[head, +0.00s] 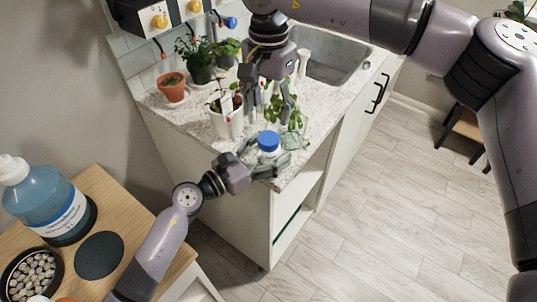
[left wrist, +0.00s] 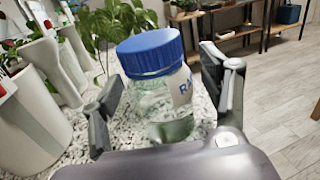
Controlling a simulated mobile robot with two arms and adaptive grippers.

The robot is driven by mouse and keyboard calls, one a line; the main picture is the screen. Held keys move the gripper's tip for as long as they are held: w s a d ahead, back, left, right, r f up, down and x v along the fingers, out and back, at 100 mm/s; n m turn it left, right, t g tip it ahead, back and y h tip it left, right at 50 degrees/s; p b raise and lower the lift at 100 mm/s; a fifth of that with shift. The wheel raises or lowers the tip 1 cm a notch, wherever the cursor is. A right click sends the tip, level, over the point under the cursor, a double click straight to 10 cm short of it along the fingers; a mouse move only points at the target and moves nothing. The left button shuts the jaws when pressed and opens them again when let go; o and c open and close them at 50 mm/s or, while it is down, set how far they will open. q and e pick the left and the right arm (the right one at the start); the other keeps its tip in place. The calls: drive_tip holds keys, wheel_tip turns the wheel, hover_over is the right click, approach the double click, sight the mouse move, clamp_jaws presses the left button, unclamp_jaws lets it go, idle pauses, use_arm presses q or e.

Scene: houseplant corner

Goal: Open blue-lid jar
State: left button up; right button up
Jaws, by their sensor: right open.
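The clear jar with the blue lid (head: 268,141) stands upright near the counter's front corner. In the left wrist view the lid (left wrist: 150,52) is on the jar, and part of a label shows on the glass (left wrist: 163,108). My left gripper (head: 264,159) is at the jar with one finger on each side. In the left wrist view its fingers (left wrist: 165,95) are apart, with a visible gap to the glass on both sides. My right gripper (head: 269,112) is above and behind the jar, pointing down with its fingers apart and empty.
White planters (head: 226,122) and leafy plants stand close behind the jar. A terracotta pot (head: 173,87) is farther back left, a sink (head: 330,57) back right. A wooden table (head: 140,225) at lower left holds a blue pump bottle (head: 42,200).

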use_arm(q)
clamp_jaws()
idle(0.8)
